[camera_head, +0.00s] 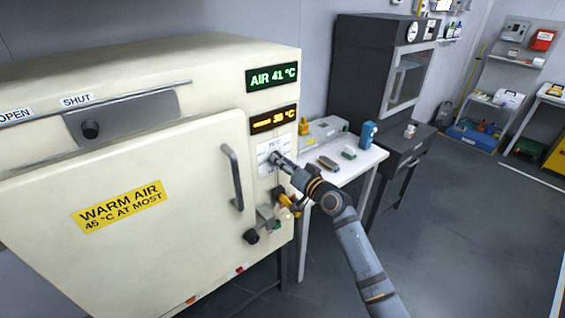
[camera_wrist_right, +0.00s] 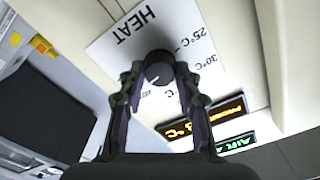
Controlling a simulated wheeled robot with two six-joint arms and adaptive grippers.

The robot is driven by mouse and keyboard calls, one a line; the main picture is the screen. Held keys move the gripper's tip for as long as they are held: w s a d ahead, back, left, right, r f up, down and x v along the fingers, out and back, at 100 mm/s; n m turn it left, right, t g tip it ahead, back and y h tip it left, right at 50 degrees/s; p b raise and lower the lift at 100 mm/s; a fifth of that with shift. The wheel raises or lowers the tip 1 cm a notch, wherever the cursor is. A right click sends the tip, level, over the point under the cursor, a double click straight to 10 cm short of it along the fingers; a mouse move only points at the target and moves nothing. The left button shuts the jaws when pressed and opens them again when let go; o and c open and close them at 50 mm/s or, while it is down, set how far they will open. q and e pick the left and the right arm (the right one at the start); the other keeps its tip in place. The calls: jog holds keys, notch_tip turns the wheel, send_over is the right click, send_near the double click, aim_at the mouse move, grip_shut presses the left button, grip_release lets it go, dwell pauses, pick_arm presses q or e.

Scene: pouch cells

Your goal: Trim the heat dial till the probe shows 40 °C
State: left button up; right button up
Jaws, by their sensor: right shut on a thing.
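The cream warm-air cabinet (camera_head: 140,235) fills the left of the head view. On its right front edge, a green display (camera_head: 272,77) reads AIR 41 °C. Below it, an amber display (camera_head: 274,120) seems to read 38 °C, its last digit hard to tell; it shows upside down in the wrist view (camera_wrist_right: 205,119). The black heat dial (camera_wrist_right: 159,70) sits on a white HEAT plate (camera_wrist_right: 120,45) with 25 °C and 30 °C marks. My right gripper (camera_head: 279,160) is shut on the dial, one finger each side. It mostly hides the dial in the head view. My left gripper is out of view.
The cabinet door with its handle (camera_head: 232,177) is beside the plate. A lever and knob (camera_head: 262,224) are below my right wrist. A white table (camera_head: 350,165) with small items stands behind my arm. The floor (camera_head: 455,235) at right is clear.

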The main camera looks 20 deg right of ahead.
jog(key=o, duration=1.1)
jog(key=shift+o, duration=0.2)
jog(key=v, duration=1.2)
jog(key=shift+r, duration=0.1)
